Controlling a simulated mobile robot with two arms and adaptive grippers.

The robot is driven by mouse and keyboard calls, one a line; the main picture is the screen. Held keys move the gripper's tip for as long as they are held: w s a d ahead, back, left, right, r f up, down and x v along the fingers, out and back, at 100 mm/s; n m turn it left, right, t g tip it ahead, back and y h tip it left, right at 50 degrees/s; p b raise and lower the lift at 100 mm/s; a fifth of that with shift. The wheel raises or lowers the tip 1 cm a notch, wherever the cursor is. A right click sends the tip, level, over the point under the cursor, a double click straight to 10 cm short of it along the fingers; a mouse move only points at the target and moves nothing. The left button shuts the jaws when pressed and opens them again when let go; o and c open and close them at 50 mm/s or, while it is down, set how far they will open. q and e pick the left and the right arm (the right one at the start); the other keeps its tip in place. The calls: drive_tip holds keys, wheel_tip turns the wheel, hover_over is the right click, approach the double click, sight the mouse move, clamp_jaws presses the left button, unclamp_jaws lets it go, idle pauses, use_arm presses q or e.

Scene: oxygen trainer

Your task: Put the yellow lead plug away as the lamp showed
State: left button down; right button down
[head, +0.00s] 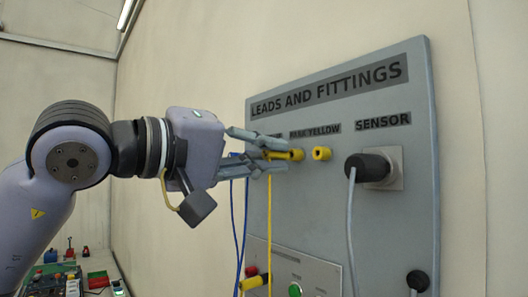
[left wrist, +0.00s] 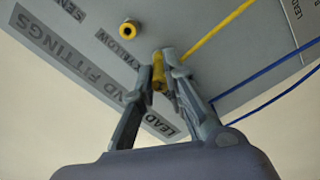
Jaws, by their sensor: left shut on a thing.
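My left gripper (head: 276,154) reaches in from the left and is shut on the yellow lead plug (head: 293,155). The plug points at the board just below the "PARK YELLOW" label (head: 315,130); I cannot tell whether its tip is in a socket. A yellow socket (head: 321,153) sits to its right, with nothing in it. The yellow lead (head: 270,225) hangs down from the gripper. In the left wrist view the plug (left wrist: 158,72) is between the fingertips, and the yellow socket (left wrist: 129,28) is apart from it. My right gripper is not in view.
A black sensor plug (head: 368,166) with a grey cable is at the board's right. Blue leads (head: 240,215) hang behind the gripper. A lower panel has a green button (head: 295,290) and a red fitting (head: 251,271). A cluttered bench (head: 95,268) stands at lower left.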

use_arm(q)
drive_tip(key=shift+w+d, duration=0.15)
drive_tip(key=shift+d, duration=0.15)
drive_tip(key=c, duration=1.6)
unclamp_jaws()
drive_tip(key=shift+w+d, duration=0.15)
drive_tip(key=shift+o, duration=0.2)
drive_tip(key=v, duration=1.2)
